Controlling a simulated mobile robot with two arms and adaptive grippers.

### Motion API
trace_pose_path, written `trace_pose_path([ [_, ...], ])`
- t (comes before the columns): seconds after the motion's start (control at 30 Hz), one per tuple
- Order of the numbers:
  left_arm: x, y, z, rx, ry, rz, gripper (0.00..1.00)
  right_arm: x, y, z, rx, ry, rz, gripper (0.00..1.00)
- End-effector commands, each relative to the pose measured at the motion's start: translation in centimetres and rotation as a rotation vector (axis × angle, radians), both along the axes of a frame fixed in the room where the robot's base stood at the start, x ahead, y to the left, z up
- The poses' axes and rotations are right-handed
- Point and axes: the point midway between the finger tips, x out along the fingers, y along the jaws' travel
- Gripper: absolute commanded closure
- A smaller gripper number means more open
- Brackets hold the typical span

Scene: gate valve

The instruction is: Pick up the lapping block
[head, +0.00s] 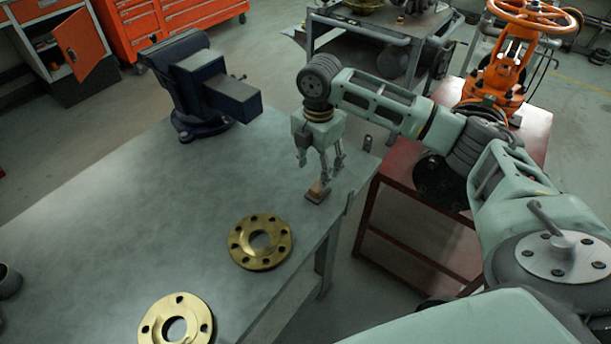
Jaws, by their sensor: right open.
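The lapping block (317,192) is a small brown block lying on the grey workbench (130,215) near its right edge. My right gripper (324,172) points down just above the block, with its fingers apart and near the block's top. Whether a fingertip touches the block, I cannot tell. My left gripper is not in the head view.
Two brass flanges (260,242) lie on the bench, the second one (176,322) nearer the front. A dark blue vise (200,85) stands at the back of the bench. An orange gate valve (505,65) stands on a red stand (395,195) at the right.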

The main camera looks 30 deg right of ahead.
Motion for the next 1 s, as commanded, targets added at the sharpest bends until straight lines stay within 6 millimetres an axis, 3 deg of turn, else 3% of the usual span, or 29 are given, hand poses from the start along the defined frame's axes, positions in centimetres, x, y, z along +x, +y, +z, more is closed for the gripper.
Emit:
trace_pose_path([
  [0.13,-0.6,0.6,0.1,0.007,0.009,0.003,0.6,0.0,0.0,-0.9,-0.007,0.002,0.004,0.43],
  [0.33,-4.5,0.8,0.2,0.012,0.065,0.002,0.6,-0.2,-0.1,-3.1,-0.006,0.002,0.003,0.43],
  [0.47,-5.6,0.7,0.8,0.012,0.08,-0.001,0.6,-0.5,-0.3,-4.9,-0.006,0.003,0.004,0.43],
  [0.7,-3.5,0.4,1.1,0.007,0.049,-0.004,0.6,-0.5,-0.4,-7.6,-0.006,-0.001,0.003,0.43],
  [0.8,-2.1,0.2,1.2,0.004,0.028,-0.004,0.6,-0.5,-0.4,-7.8,-0.006,-0.002,0.004,0.43],
  [0.93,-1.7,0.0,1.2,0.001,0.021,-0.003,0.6,-0.5,-0.3,-7.7,-0.006,-0.002,0.004,0.43],
  [1.0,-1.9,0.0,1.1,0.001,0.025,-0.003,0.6,-0.5,-0.3,-7.7,-0.006,-0.002,0.004,0.49],
])
